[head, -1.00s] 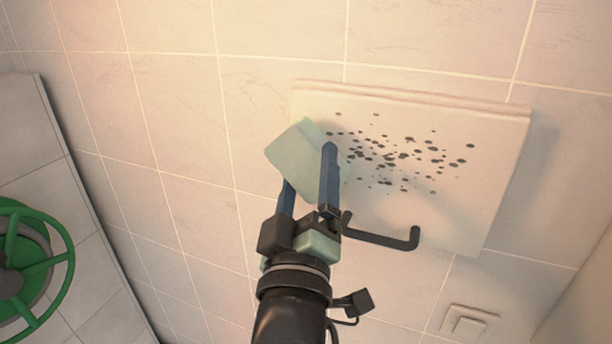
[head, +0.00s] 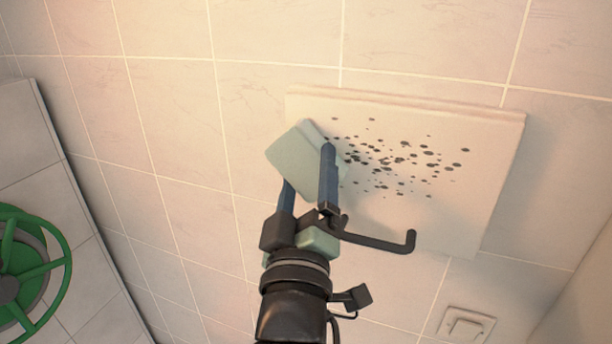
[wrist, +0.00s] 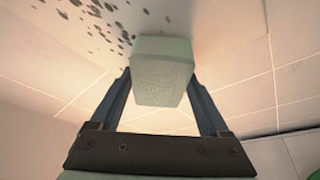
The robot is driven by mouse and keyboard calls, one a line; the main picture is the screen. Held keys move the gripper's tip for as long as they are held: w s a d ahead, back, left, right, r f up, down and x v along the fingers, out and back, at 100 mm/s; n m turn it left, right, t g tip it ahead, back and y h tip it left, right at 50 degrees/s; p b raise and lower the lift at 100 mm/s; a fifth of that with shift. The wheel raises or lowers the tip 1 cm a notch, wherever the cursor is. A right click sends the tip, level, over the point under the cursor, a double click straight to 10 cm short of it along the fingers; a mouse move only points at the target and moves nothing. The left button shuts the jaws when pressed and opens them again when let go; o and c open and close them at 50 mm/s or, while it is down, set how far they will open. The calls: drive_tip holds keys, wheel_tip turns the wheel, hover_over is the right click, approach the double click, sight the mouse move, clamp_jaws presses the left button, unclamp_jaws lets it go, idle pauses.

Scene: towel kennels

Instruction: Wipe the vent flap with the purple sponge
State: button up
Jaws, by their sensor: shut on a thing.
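The sponge (head: 303,158) in my gripper looks pale grey-green, not purple; no purple sponge is in view. My gripper (head: 308,168) is shut on this block, and the wrist view shows the sponge (wrist: 164,75) between both fingers. The vent flap appears to be the square cream panel (head: 470,195) on the tiled wall, with many dark spots across its upper middle. A dark bar handle (head: 378,241) shows at its lower part. The sponge overlaps the panel's left edge in the head view, left of most spots. I cannot tell whether it touches the panel.
A small square switch-like plate (head: 466,325) is on the wall at the lower right. A green spoked wheel (head: 62,282) is at the left, by a tiled ledge (head: 25,140). The handle is close beside my gripper's right side. The wall left of the panel is bare.

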drive_tip(key=shift+w+d, duration=0.15)
drive_tip(key=shift+w, duration=0.1)
drive_tip(key=shift+d, duration=0.1)
